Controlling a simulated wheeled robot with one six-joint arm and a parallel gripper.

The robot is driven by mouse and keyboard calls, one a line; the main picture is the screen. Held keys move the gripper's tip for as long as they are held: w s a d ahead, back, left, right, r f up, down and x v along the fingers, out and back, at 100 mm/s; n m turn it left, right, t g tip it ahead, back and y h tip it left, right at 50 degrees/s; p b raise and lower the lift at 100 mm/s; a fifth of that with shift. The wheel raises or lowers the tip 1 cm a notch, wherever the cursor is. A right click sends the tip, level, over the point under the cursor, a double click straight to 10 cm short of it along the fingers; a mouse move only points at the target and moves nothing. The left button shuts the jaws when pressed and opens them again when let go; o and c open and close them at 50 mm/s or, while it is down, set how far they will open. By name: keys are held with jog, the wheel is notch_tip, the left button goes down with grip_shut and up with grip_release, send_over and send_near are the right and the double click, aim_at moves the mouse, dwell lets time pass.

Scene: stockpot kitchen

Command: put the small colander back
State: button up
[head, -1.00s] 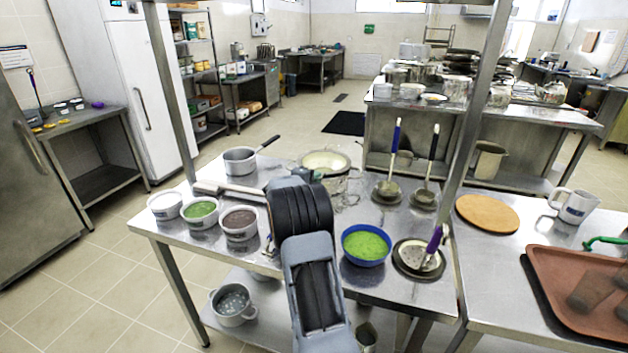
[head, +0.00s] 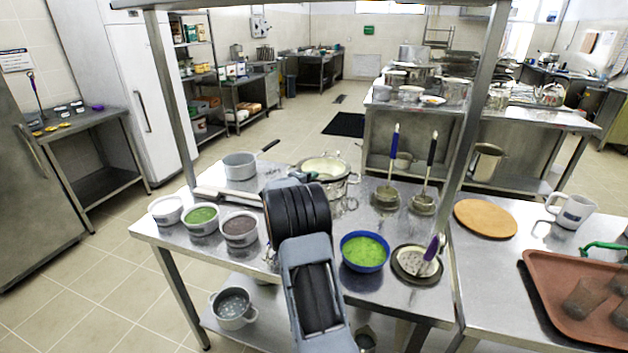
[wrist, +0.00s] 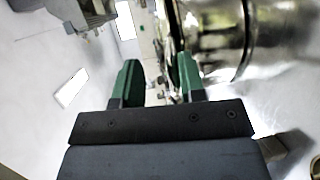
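A grey two-handled vessel with hole-like dots inside, which looks like the small colander (head: 232,308), stands on the lower shelf under the near table. My gripper (head: 303,174) is at the left side of a shiny steel pot (head: 341,188) with pale contents, at the back of that table. My arm hides part of the pot and most of the gripper. In the wrist view my gripper's green fingers (wrist: 158,72) are apart with a gap between them. Curved shiny metal (wrist: 215,40) is close beside the right finger. I see nothing clearly held.
A saucepan (head: 240,166), several small tubs, a blue bowl of green food (head: 364,251) and ladles on rests crowd the table. Steel posts (head: 472,120) rise at its sides. The table at right holds a round board (head: 486,218), a mug (head: 571,210) and a brown tray (head: 550,290).

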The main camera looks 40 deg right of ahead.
jog(key=b+v, duration=0.1)
jog(key=v, duration=1)
jog(key=s+a+f+m+y, duration=0.1)
jog(key=s+a+f+y, duration=0.1)
jog(key=s+a+y, duration=0.6)
jog(key=s+a+f+m+y, duration=0.1)
jog(key=s+a+f+y, duration=0.2)
jog(key=s+a+y, duration=0.5)
jog(key=s+a, duration=0.3)
jog(key=a, duration=0.4)
jog(key=s+a, duration=0.3)
jog(key=a, duration=0.4)
jog(key=shift+a+t, duration=0.2)
jog(key=shift+t, duration=0.2)
jog(key=shift+f, duration=0.1)
notch_tip(320, 180, up, 8)
jog(key=p, duration=0.7)
jog(key=shift+r+t, duration=0.2)
jog(key=shift+t, duration=0.1)
jog(key=shift+s, duration=0.1)
